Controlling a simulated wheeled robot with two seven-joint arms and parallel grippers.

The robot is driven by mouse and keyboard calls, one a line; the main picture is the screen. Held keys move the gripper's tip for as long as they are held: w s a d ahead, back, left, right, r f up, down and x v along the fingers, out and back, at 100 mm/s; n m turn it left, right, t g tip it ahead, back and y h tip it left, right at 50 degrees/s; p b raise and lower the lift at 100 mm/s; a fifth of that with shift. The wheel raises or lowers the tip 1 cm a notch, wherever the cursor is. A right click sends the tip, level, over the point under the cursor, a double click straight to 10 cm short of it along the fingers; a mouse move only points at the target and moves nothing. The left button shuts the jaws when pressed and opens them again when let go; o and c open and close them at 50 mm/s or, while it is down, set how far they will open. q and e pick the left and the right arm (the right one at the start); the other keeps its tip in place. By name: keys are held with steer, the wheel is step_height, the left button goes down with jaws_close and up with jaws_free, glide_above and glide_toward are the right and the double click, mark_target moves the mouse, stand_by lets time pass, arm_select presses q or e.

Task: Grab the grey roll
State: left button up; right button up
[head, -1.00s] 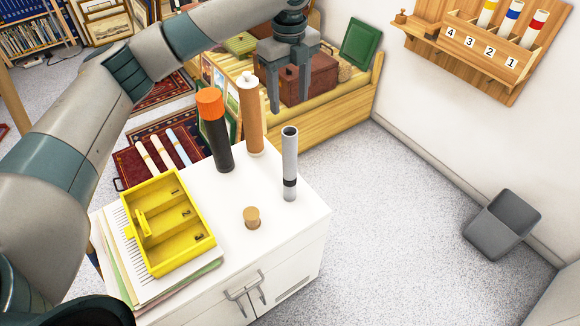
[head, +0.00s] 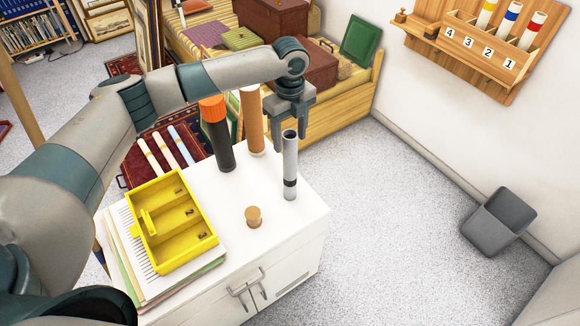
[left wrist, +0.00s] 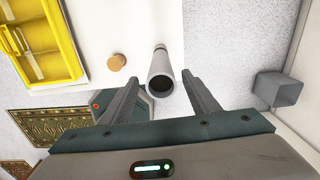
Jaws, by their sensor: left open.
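The grey roll (head: 290,168) is a slim upright tube with a dark band low down. It stands near the right edge of the white cabinet top (head: 285,225). My left gripper (head: 294,146) is open, pointing down at the roll's upper end. In the left wrist view the roll (left wrist: 161,70) shows its open top end between the two spread fingers of my left gripper (left wrist: 164,97). I cannot tell whether either finger touches it. My right gripper is not in view.
A black tube with an orange cap (head: 217,135) and a brown tube (head: 252,120) stand close on the left. A cork (head: 253,215) and a yellow tray (head: 172,222) are on the cabinet. A wall rack (head: 485,50) hangs at right.

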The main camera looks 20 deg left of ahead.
mark_target(290, 148)
arm_select(q)
steer(key=shift+f, duration=0.1)
steer(key=shift+f+p, duration=0.45)
steer(key=shift+p, duration=0.1)
step_height(290, 148, down, 3)
steer(key=shift+w+f+p, duration=0.1)
steer(key=shift+p, duration=0.65)
steer(key=shift+f, duration=0.5)
jaws_close()
steer(key=shift+r, duration=0.1)
